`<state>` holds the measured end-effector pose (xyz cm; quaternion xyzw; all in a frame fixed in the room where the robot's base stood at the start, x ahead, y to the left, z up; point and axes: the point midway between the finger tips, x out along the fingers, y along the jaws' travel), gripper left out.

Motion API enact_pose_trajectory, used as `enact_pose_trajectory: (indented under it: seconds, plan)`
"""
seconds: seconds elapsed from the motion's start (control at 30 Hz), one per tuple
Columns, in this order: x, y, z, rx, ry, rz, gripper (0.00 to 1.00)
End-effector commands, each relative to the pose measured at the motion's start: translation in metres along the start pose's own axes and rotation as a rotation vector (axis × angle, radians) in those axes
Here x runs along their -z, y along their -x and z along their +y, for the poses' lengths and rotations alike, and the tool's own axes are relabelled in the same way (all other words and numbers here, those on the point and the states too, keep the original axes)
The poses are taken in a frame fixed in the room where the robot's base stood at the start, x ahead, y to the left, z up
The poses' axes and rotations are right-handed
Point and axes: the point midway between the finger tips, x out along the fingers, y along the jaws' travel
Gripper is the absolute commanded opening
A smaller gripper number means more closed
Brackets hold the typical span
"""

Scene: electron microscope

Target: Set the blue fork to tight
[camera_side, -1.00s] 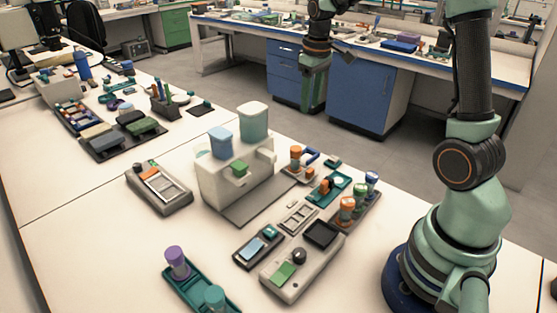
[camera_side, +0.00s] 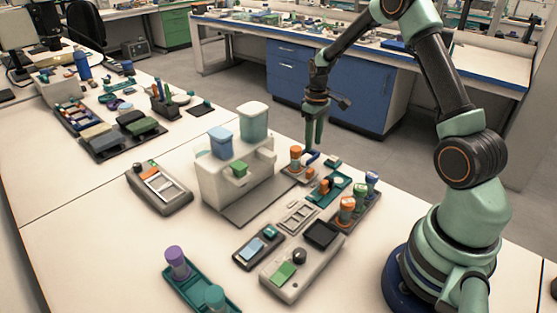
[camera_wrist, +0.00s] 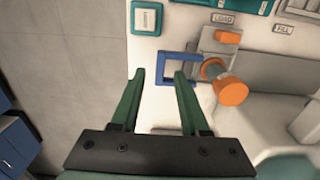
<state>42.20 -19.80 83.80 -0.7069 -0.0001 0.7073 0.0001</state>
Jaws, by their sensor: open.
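The blue fork (camera_wrist: 164,65) is a small square-cornered blue frame in the wrist view, beside a grey block and a post with an orange cap (camera_wrist: 230,90). In the side view the fork (camera_side: 314,157) is small and partly hidden behind my fingertips. My gripper (camera_wrist: 159,74) is open and empty, fingers pointing at the fork's left side. In the side view my gripper (camera_side: 314,147) hangs fingers down just over the fork. I see no readable "tight" mark.
Labels reading LOAD (camera_wrist: 222,18) and FILL (camera_wrist: 283,29) lie above the fork in the wrist view. A teal-framed square (camera_wrist: 147,18) lies up left. The white microscope block (camera_side: 225,185) stands left in the side view; orange- and blue-capped posts (camera_side: 347,210) stand right.

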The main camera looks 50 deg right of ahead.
Motion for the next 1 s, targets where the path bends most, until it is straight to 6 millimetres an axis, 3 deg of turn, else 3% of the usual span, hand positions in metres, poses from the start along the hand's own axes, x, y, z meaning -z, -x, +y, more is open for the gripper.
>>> enact_pose_trajectory:
  seconds: [0.2,0.53,0.57,0.67,1.0]
  plan:
    - [0.000,-0.020,0.000,0.001,0.000,-0.001,0.45]
    - [0.000,-0.023,0.000,0.000,0.000,0.001,0.45]
    - [0.000,-0.023,0.000,0.000,0.000,0.001,0.37]
    - [0.000,-0.023,0.000,0.000,0.000,0.001,0.00]
    - [0.000,-0.023,0.000,0.000,0.000,0.000,0.00]
